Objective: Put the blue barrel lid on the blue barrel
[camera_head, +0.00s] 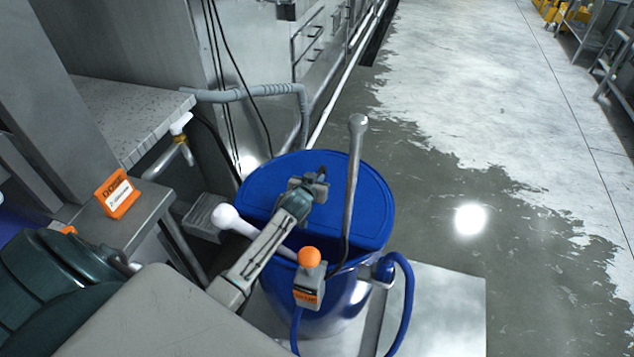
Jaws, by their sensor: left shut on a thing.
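The blue barrel (335,312) stands upright at the centre of the head view. The blue barrel lid (290,164) lies over the back and right part of the barrel's top. A darker gap shows along the barrel's front left, below the lid's straight front edge. My left gripper (309,184) reaches in from the lower left and is shut on the lid, near its middle. The gripped part is mostly hidden by the fingers. I cannot tell whether the lid rests fully on the rim. My right gripper is out of view.
A grey rod (354,165) rises beside the lid. A white-ended paddle (228,217) and an orange-knobbed box (309,276) are at the barrel's front. A blue hose (408,300) curves at the right. A steel table with an orange sign (115,194) stands left.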

